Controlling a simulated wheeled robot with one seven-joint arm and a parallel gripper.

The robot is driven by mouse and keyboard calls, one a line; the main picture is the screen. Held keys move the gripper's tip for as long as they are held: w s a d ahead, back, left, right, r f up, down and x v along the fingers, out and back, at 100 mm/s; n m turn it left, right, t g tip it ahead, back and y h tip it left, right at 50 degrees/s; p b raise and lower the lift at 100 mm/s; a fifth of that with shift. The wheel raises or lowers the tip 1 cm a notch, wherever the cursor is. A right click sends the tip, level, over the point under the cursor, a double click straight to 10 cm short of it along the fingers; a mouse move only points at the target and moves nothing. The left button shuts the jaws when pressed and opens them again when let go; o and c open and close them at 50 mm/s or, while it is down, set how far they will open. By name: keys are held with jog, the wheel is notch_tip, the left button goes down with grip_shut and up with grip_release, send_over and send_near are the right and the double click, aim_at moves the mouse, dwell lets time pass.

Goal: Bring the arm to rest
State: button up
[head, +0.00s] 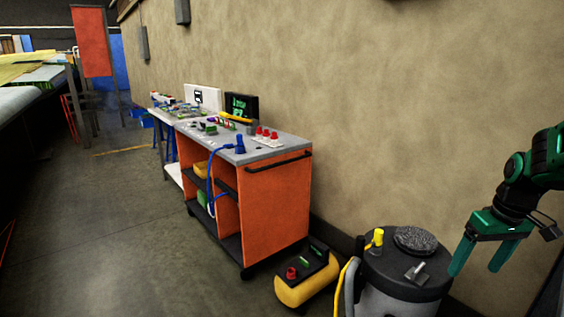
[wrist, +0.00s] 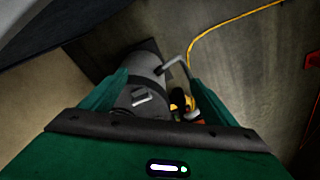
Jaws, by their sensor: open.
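My gripper (head: 481,262) is at the right of the head view, green, with its two fingers spread apart and pointing down. Nothing is between the fingers. It hangs in the air near a grey drum-shaped vacuum (head: 403,276) with a dark lid. In the wrist view the two green fingers (wrist: 152,92) stand at either side, and the vacuum (wrist: 143,95) shows between and beyond them. My arm's upper links are cut off by the right edge of the head view.
An orange workbench cart (head: 275,204) with small parts on its grey top stands against the wall. A yellow hose (wrist: 216,27) runs over the floor. Open floor (head: 130,230) lies left of the cart.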

jog(key=s+a+r+m, duration=0.1)
jog(key=s+a+m, duration=0.2)
jog(key=s, duration=0.8)
jog(key=s+a+m+g, duration=0.1)
jog(key=s+a+m, duration=0.2)
jog(key=s, duration=0.8)
jog(key=shift+r+m, duration=0.35)
jog(key=shift+m, duration=0.15)
